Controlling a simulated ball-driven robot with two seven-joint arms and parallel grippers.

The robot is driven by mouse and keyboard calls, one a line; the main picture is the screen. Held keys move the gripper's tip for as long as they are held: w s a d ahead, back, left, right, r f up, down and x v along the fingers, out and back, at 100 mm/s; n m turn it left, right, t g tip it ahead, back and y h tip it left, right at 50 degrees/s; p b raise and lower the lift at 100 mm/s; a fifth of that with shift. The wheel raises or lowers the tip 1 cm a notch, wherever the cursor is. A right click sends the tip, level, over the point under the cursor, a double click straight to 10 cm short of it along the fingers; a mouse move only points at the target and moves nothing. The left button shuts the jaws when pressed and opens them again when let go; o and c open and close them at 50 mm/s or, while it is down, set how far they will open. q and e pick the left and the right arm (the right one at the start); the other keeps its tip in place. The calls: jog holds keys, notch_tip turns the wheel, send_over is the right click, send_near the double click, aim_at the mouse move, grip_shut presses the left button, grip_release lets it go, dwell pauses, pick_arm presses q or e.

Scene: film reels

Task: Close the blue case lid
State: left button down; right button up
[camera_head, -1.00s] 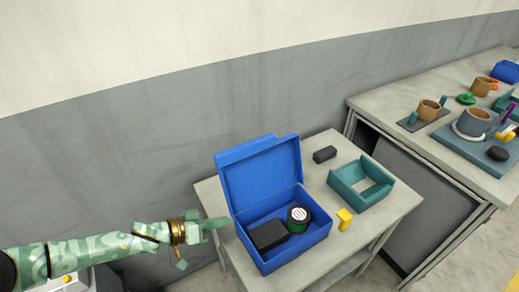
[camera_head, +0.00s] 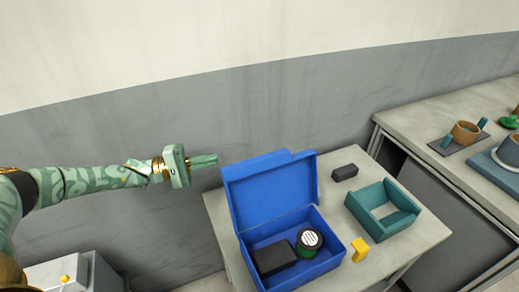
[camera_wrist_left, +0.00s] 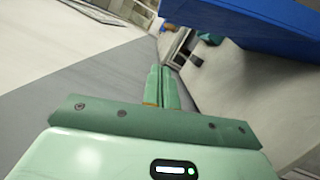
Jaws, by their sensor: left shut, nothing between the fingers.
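The blue case (camera_head: 325,266) stands on the small table with its lid (camera_head: 270,188) raised open, leaning back toward the wall. Inside the case lie a black block (camera_head: 273,258) and a dark green round item with a white striped top (camera_head: 310,241). My left gripper (camera_head: 214,160) is shut and empty. It is just left of the lid's upper left corner, about level with its top edge, and appears apart from it. In the left wrist view the shut fingers (camera_wrist_left: 162,88) point away and a blue surface (camera_wrist_left: 255,22) fills the upper right. My right gripper is not in view.
On the small table (camera_head: 333,187) are a black block (camera_head: 345,172), a teal open tray (camera_head: 400,219) and a yellow piece (camera_head: 360,249), all right of the case. A longer table (camera_head: 415,122) with cups stands further right. The grey wall (camera_head: 90,130) is behind.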

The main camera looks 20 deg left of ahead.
pick_arm(q)
jog(key=w+d+r, duration=0.1)
jog(key=d, duration=0.4)
jog(key=w+d+r, duration=0.1)
jog(key=w+d, duration=0.1)
jog(key=d, duration=0.3)
jog(key=shift+w+d+r+p, duration=0.25)
jog(key=shift+d+r+p, duration=0.05)
jog(key=shift+d+p, duration=0.1)
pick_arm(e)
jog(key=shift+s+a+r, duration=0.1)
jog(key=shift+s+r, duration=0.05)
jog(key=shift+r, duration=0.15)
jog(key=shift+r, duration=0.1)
